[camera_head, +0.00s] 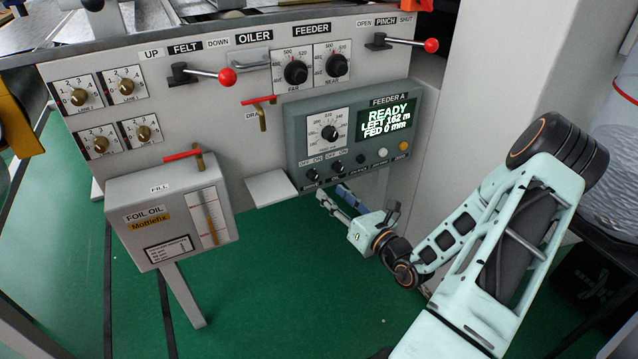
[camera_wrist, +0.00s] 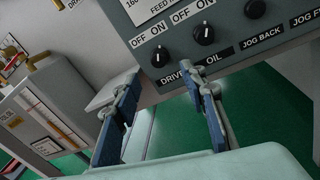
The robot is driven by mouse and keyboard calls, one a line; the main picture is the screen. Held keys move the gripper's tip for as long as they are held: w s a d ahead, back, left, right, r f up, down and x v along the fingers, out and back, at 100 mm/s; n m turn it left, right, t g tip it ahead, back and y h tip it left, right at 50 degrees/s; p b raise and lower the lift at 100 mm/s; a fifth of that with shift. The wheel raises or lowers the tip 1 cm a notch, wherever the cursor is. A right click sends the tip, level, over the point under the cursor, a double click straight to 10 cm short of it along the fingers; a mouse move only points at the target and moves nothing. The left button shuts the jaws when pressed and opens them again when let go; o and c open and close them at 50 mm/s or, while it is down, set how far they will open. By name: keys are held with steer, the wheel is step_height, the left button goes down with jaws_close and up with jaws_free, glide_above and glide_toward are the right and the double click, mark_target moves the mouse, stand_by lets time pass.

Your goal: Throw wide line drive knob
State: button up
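The drive knob (camera_wrist: 160,57) is a small black knob with a white mark, above the DRIVE label and below OFF and ON. It also shows on the Feeder A box in the head view (camera_head: 312,175). Its mark points roughly upward; I cannot tell exactly which setting. A similar oil knob (camera_wrist: 204,33) sits to its right. My gripper (camera_head: 332,192) is just below the box in the head view. In the wrist view my gripper (camera_wrist: 164,86) has its two fingers apart with nothing between them. The fingers appear clear of the drive knob.
The Feeder A box (camera_head: 295,135) has a large dial (camera_head: 329,132), a lit display reading READY (camera_head: 385,115) and several buttons. A pale plate (camera_head: 270,187) juts out to its left. The foil oil tank (camera_head: 190,245) stands farther left. Red-tipped levers stick out above.

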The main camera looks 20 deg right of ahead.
mark_target(316, 179)
steer(key=w, duration=0.2)
steer(key=w+a+b, duration=0.1)
steer(key=w, duration=0.4)
steer(key=shift+w+a, duration=0.15)
steer(key=shift+c, duration=0.6)
jaws_close()
